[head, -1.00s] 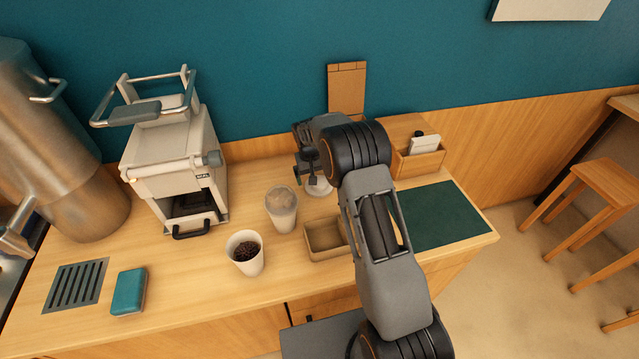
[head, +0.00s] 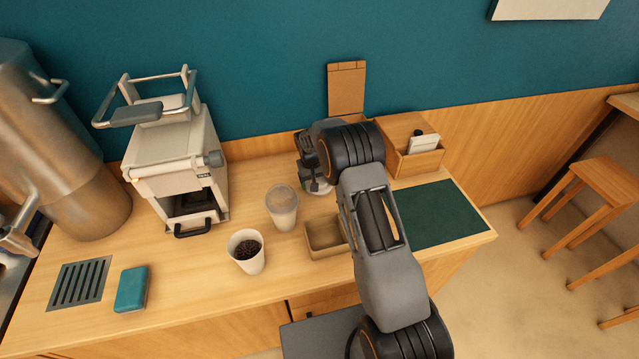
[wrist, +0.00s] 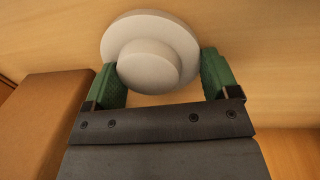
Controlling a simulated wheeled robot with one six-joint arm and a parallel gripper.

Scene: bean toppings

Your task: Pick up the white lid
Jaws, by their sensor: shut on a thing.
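The white lid (wrist: 150,55) is a round disc with a raised round middle, seen close in the wrist view. My gripper (wrist: 160,75) has its two green fingers on either side of the lid's raised part, closed on it. In the head view my gripper (head: 316,184) is low over the counter, behind the small wooden tray, and hides most of the lid. I cannot tell whether the lid still touches the counter.
A wooden holder (head: 418,160) and green mat (head: 440,215) are right. A grey machine (head: 180,165) and a teal sponge (head: 131,289) are left.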

